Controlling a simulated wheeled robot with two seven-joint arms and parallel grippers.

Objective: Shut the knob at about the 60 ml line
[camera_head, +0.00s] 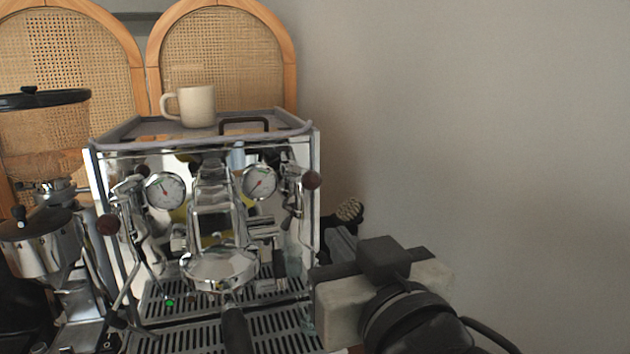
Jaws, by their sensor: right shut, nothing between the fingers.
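The espresso machine (205,150) stands in the middle, chrome with two round gauges. I cannot tell from this view which way either is turned. A portafilter with a dark handle (237,330) is below the group head (218,268). No measuring line can be made out. My right gripper (342,240) is shut and empty beside the machine's right side, lower than the right knob and apart from it. Its fingers are partly hidden by its own body. My left gripper is out of view.
A cream mug (196,106) stands on the machine's top tray (285,120). A grinder (45,240) is close on the left. A slotted drip tray (270,325) is at the machine's base. A plain wall fills the right.

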